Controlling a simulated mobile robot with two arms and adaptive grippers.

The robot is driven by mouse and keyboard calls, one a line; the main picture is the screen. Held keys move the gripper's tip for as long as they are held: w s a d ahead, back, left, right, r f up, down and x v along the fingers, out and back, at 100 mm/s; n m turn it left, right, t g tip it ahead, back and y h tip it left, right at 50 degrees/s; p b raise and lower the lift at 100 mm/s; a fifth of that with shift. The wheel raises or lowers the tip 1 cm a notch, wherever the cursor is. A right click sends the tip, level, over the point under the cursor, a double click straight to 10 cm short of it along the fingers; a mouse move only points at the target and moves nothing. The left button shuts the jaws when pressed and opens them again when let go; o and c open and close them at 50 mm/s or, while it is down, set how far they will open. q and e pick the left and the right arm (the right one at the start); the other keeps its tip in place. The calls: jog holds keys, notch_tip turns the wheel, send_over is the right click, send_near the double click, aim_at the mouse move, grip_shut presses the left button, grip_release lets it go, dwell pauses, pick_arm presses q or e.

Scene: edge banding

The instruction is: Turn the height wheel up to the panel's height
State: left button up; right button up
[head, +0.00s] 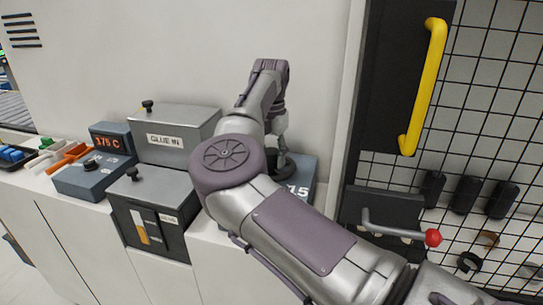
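A blue-grey box (306,168) with a display whose visible digits read "15" stands on the counter behind my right arm, which hides its left part. A dark round part (283,166) shows on top of it, probably the height wheel, mostly covered. My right gripper (276,150) points down at this part from above; its fingers are largely hidden, so I cannot tell whether they touch it or are closed. My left gripper is out of view. I cannot make out a panel.
A grey "GLUE IN" box (175,133), a dark unit with a gauge (152,215) and a "175 C" display (108,142) stand left of my arm. At right are a yellow handle (424,85), a red-knobbed lever (432,238) and a wire grid (490,130).

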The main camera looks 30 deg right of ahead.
aim_at(271, 150)
jog(key=shift+o, duration=1.1)
jog(key=shift+r, duration=0.1)
notch_tip(271, 150, up, 12)
